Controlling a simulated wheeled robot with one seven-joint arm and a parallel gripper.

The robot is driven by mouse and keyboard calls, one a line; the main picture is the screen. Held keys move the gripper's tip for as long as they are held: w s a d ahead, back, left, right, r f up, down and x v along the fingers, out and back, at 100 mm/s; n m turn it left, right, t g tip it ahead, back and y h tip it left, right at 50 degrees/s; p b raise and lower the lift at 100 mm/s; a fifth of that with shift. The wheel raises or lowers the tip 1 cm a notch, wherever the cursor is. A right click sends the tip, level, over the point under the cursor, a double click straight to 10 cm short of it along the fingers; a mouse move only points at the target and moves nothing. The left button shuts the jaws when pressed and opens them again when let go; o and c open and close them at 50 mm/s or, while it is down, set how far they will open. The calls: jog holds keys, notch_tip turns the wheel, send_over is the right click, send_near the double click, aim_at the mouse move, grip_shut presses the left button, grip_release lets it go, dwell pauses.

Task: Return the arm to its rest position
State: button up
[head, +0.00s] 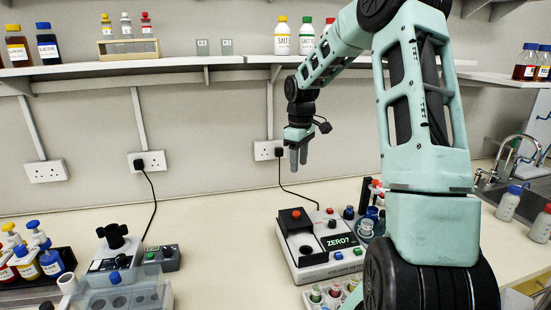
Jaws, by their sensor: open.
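My arm rises on the right side of the head view, bends near the top and reaches left.
A shelf (180,62) with bottles runs behind the arm. Left on the bench stand bottles with coloured caps (50,258) and a small grey device (165,258). Vials in a rack (333,293) sit near my arm. A sink tap (520,148) is at right. The bench centre-left is clear.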

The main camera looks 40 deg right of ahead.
jog(key=s+a+f+n+b, duration=0.1)
jog(key=a+b, duration=0.1)
jog(key=a, duration=1.2)
jog(key=s+a+f+n+b, duration=0.1)
jog(key=a+f+n, duration=0.1)
jog(key=a, duration=1.2)
jog(key=s+a+f+n+b, duration=0.1)
jog(key=s+a+f+b, duration=0.1)
jog(key=s+a, duration=0.6)
jog(key=s+a+f+n+b, duration=0.1)
jog(key=s+a+f+b, duration=0.1)
jog(key=s+a, duration=0.7)
jog(key=s+f, duration=0.1)
jog(key=s, duration=0.4)
jog(key=shift+s+a+y, duration=0.2)
jog(key=shift+y, duration=0.1)
jog(key=shift+r, duration=0.1)
